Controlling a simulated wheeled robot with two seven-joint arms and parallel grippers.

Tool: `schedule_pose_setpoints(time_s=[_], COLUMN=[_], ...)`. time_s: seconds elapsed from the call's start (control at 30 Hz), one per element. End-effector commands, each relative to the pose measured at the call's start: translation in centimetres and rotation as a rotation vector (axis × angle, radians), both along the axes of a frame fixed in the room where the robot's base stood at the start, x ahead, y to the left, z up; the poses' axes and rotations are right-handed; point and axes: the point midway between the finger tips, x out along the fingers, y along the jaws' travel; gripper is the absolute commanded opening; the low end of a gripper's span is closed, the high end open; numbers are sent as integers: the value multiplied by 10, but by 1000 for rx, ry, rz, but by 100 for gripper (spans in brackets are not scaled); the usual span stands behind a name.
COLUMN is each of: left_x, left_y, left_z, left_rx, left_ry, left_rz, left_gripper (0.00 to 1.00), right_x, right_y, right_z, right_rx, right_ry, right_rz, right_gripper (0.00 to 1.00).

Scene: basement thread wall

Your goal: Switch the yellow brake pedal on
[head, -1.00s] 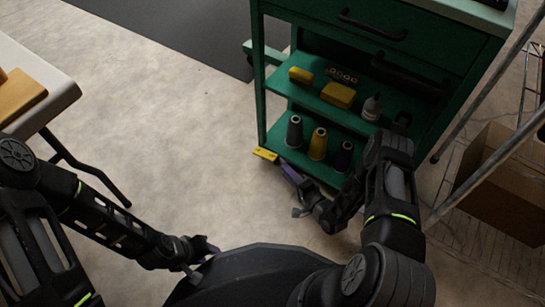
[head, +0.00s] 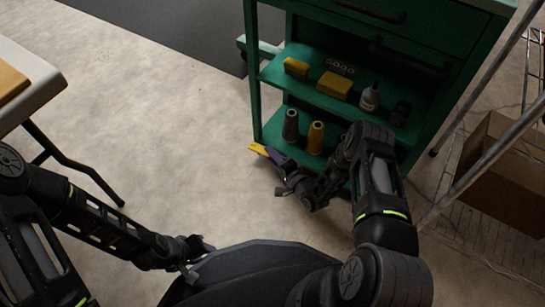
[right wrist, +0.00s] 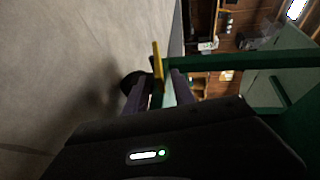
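The yellow brake pedal (head: 257,148) sits low at the near left corner of the green cart (head: 253,75), just above the floor. In the right wrist view the pedal (right wrist: 157,60) stands as a thin yellow strip ahead of the fingertips, beside a dark caster wheel (right wrist: 132,82). My right gripper (head: 272,153) is right at the pedal, and I cannot tell whether it touches. In the right wrist view its purple fingers (right wrist: 162,88) are apart with a gap between them. My left gripper (head: 203,244) hangs low over my base, away from the cart, its fingers unclear.
The cart's shelves hold yellow blocks (head: 335,85), a bottle (head: 370,97) and thread spools (head: 315,138). A cardboard box (head: 500,175) on a wire rack stands at the right. A table (head: 45,75) is at the left. Open floor (head: 165,120) lies between.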

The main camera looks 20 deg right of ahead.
Motion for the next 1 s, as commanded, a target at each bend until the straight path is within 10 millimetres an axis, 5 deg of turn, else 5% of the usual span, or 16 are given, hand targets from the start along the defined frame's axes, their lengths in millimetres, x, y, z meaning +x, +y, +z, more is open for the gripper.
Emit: schedule_pose_setpoints(time_s=[0.17, 0.53, 1.0], left_x=[0, 0, 0], left_y=[0, 0, 0], left_z=[0, 0, 0], left_rx=[0, 0, 0], left_ry=[0, 0, 0], left_rz=[0, 0, 0], left_gripper=[36, 36, 36], right_x=[0, 0, -1], right_y=[0, 0, 0], right_z=[1, 0, -1], right_rx=[0, 0, 3], right_ry=[0, 0, -2], right_rz=[0, 0, 0], right_gripper=[29, 0, 0])
